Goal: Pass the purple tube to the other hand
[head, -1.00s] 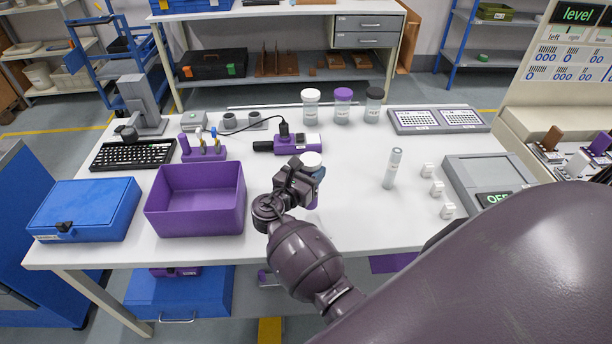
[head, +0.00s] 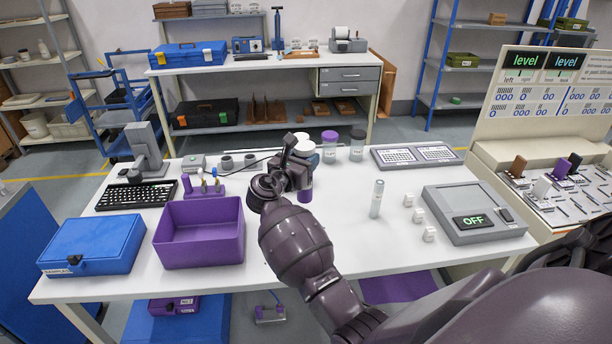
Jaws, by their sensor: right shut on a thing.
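My right gripper (head: 298,172) is above the middle of the white table, its dark body seen from behind. It is shut on the purple tube (head: 305,194), whose purple lower part shows just below and to the right of the gripper. A white top shows above it, close to a white-lidded jar behind, so the two partly merge. The gripper hides the tube's middle and the fingertips. The tube looks roughly upright; I cannot tell whether its lower end touches the table. My left gripper is not in view.
An open purple bin (head: 200,255) and a blue case (head: 92,245) are on the left. A clear tube (head: 376,199), small white blocks (head: 413,214) and a grey device reading OFF (head: 474,214) are on the right. Lidded jars (head: 357,146) stand behind.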

